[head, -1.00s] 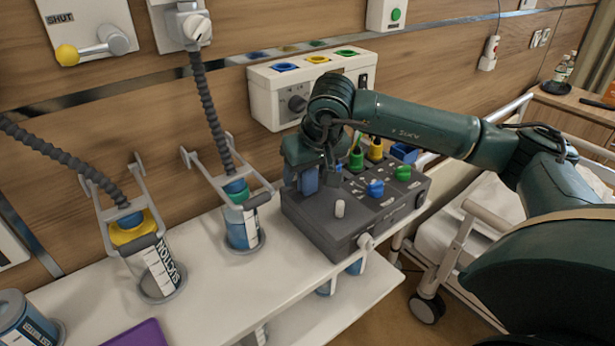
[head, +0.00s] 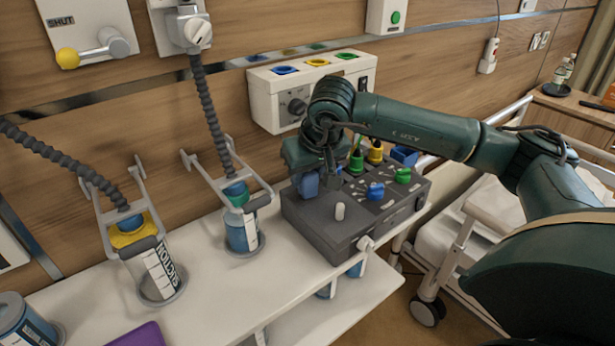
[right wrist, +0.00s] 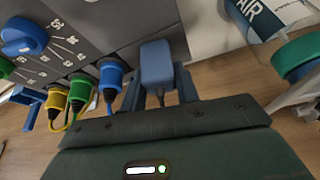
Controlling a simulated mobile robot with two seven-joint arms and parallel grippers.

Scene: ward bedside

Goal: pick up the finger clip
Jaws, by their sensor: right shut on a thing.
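The finger clip is a small blue block (right wrist: 157,62) in the right wrist view, between the two fingers of my right gripper (right wrist: 160,92). The gripper is shut on it. In the head view the right gripper (head: 318,180) points down over the left back part of the grey box, and a blue part of the clip (head: 308,185) shows below it. The arm hides much of the clip there. I cannot tell whether the clip touches the box top. My left gripper is not in view.
The grey box (head: 330,235) carries blue and green knobs, a white peg (head: 340,211) and coloured plugs (head: 375,152) close to the gripper. A suction jar (head: 158,275) and another jar (head: 242,232) stand left on the white shelf (head: 215,300). A bed is at right.

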